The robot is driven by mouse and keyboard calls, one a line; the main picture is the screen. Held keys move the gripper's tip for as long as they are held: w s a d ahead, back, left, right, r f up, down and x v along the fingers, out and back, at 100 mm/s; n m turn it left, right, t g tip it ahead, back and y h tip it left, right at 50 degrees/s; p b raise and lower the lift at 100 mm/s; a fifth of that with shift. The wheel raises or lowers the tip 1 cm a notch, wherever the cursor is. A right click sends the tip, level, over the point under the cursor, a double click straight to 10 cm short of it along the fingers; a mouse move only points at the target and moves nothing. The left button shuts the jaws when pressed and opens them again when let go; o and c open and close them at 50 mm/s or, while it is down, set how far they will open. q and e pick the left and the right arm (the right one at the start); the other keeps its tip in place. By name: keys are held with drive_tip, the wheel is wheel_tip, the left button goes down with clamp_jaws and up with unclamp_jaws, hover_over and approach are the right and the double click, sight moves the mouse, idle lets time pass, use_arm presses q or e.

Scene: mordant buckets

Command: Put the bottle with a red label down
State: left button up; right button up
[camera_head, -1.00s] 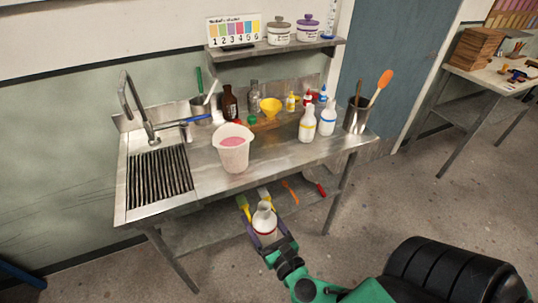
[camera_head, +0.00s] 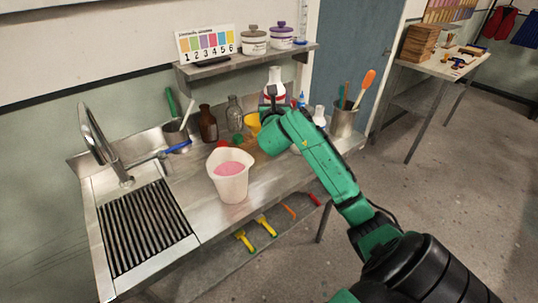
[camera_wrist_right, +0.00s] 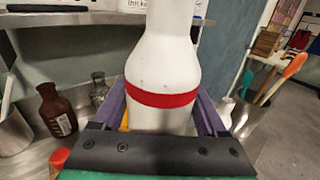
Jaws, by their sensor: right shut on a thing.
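The white bottle with a red label (camera_head: 276,77) is upright in my right gripper (camera_head: 273,99), high over the back of the steel counter (camera_head: 190,193), in front of the shelf. In the right wrist view the bottle (camera_wrist_right: 163,55) fills the middle, its red band facing the camera. The purple fingers of my right gripper (camera_wrist_right: 162,108) press on both its sides, below the band. The bottle's base is hidden by the gripper. My arm hides part of the counter's right side. My left gripper is not in view.
A white bucket of pink liquid (camera_head: 229,182) stands at the counter's front. Brown bottle (camera_head: 208,125), clear bottle (camera_head: 235,113) and yellow funnel (camera_head: 252,124) are behind it. A metal pot with tools (camera_head: 344,121) stands right. The shelf (camera_head: 250,63) is close behind the held bottle.

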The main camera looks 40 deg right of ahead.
use_arm(q)
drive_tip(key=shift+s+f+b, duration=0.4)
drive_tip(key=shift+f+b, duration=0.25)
drive_tip(key=shift+b, duration=0.05)
use_arm(e)
drive_tip(key=f, duration=1.8)
drive_tip(key=shift+s+f, duration=0.2)
drive_tip(key=shift+s, duration=0.05)
drive_tip(key=shift+f, duration=0.1)
drive_tip(key=o, duration=1.6)
drive_tip(key=shift+s, duration=0.1)
drive_tip(key=b+v, duration=0.1)
drive_tip(key=v, duration=1.1)
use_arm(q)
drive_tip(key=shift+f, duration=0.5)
